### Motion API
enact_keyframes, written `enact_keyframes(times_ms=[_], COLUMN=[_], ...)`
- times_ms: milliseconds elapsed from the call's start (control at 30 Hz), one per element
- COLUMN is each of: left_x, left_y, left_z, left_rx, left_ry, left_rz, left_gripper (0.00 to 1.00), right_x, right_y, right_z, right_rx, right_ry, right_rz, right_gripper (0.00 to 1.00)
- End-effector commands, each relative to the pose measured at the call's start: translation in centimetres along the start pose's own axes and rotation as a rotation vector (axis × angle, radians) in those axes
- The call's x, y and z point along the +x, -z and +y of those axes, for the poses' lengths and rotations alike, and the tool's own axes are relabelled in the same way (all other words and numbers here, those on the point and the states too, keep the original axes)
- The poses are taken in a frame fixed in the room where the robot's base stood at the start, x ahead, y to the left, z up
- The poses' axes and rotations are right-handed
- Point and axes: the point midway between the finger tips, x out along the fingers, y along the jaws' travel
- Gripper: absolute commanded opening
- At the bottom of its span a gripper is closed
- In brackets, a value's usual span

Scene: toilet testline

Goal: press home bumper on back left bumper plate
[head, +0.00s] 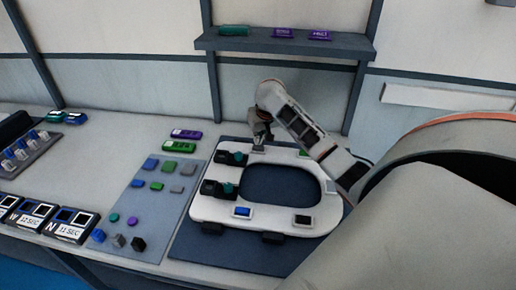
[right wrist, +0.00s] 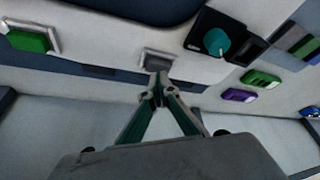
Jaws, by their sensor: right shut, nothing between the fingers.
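A white toilet-seat ring (head: 212,207) lies on a dark blue mat. At its back left a grey bumper (head: 258,149) sits on the bumper plate; it also shows in the right wrist view (right wrist: 158,60) as a grey block in a pale frame. Whether it is fully seated I cannot tell. My right gripper (head: 261,138) is shut and empty, its fingertips (right wrist: 158,84) together right beside this bumper. I cannot tell whether they touch it. My left gripper is not in view.
A green bumper (right wrist: 28,40) sits at the ring's back right, a blue one (head: 242,211) at front left. Black units with teal knobs (head: 238,157) stand on the ring's left side. A grey parts mat (head: 140,215) with several blocks lies left. A shelf (head: 285,45) hangs behind.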

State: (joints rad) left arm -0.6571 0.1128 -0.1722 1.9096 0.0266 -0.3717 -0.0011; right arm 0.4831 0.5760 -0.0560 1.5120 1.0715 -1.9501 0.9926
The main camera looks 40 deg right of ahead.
Motion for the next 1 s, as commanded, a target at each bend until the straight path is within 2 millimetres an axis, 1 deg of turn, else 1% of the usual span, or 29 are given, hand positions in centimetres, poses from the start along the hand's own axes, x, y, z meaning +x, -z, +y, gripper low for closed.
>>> enact_keyframes(times_ms=[433,1000], left_x=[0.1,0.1], left_y=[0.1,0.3], left_z=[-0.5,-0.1], left_rx=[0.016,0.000], left_ry=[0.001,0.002], left_rz=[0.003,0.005], left_gripper=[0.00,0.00], right_x=[0.6,1.4], right_y=[-0.3,-0.6], right_z=[0.0,0.0], right_rx=[0.000,0.000], right_ry=[0.001,0.001], right_rz=[-0.001,-0.002], right_gripper=[0.00,0.00])
